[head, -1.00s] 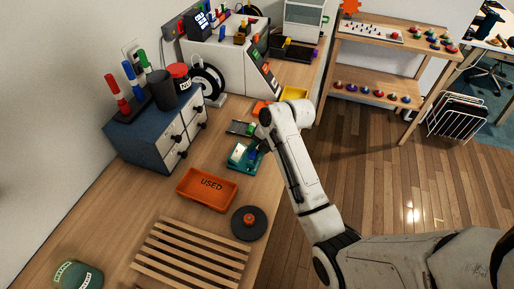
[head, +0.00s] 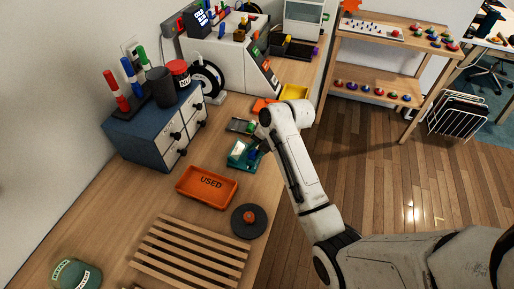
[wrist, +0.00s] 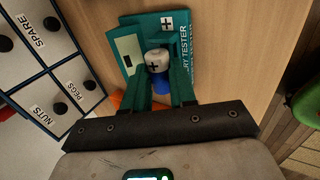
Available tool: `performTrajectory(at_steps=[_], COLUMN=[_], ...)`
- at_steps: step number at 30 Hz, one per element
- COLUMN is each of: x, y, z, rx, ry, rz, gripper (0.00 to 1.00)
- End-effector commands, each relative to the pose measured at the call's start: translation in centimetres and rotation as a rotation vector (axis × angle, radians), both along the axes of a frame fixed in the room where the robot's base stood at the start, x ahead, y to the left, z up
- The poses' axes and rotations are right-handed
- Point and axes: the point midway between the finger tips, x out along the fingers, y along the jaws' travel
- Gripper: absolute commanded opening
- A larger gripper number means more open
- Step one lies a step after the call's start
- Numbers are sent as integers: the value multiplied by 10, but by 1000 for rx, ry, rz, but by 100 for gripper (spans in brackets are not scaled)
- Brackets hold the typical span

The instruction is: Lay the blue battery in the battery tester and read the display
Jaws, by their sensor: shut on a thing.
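The teal battery tester (head: 237,158) lies on the bench beyond the USED tray. My gripper (wrist: 161,72) is over the tester, shut on the blue battery (wrist: 159,84). I cannot tell whether the battery touches the tester. My arm partly hides the gripper in the head view.
The orange USED tray (head: 189,191), a dark round base with a red knob (head: 248,222) and a slatted wooden rack (head: 190,255) are nearer. A blue drawer cabinet (head: 145,138) stands left. A small dark tray (head: 240,126) and a yellow bin (head: 294,92) lie beyond.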

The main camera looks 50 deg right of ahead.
Motion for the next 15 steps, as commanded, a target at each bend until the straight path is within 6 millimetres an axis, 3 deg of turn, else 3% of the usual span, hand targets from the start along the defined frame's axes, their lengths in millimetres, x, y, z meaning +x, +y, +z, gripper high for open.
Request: performTrajectory(at_steps=[15], x=[0], y=[0], z=[-4], rx=[0], ry=[0], rz=[0], gripper=[0])
